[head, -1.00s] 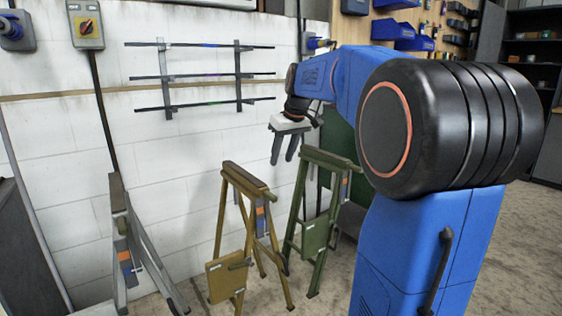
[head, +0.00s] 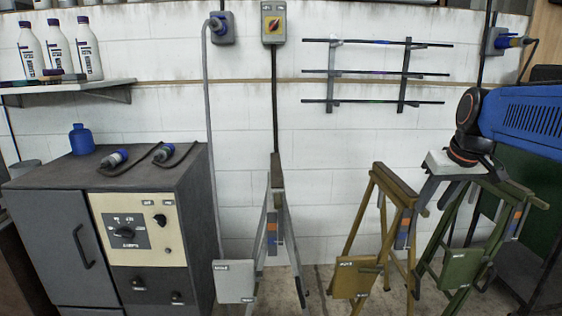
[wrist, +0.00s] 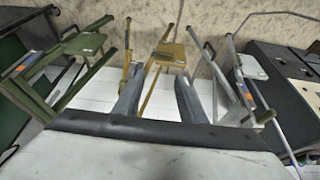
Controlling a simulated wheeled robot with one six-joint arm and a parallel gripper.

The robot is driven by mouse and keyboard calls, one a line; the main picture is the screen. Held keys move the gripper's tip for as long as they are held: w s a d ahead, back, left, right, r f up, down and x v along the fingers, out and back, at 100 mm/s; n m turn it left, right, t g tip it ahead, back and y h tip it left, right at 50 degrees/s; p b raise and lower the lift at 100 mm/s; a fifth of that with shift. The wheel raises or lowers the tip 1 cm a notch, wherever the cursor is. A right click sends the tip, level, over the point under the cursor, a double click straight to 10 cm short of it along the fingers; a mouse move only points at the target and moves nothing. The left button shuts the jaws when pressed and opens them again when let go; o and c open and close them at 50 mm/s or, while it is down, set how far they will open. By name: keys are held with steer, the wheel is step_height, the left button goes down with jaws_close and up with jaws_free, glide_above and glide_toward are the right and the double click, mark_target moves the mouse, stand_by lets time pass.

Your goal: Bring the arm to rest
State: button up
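My blue arm (head: 525,115) reaches in from the right edge of the head view, bent down at the wrist. My gripper (head: 436,198) hangs below a pale wrist plate, in front of the tan and green trestles. In the wrist view my gripper (wrist: 158,88) shows two grey fingers well apart, with nothing held between them. The fingers overlap the trestles in the picture; I cannot tell how near they are.
A grey trestle (head: 236,280), a tan trestle (head: 355,280) and a green trestle (head: 462,266) stand along the white wall. A dark cabinet (head: 45,240) is at left, under a shelf with white bottles (head: 58,45). A rack (head: 405,75) holds thin rods. A switch box (head: 273,22) hangs above.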

steer(key=s+a+f, duration=0.4)
steer(key=s+f, duration=0.4)
steer(key=s, duration=0.2)
steer(key=s+a+f, duration=0.5)
steer(key=s+f, duration=0.2)
steer(key=s, duration=0.4)
steer(key=shift+f, duration=0.35)
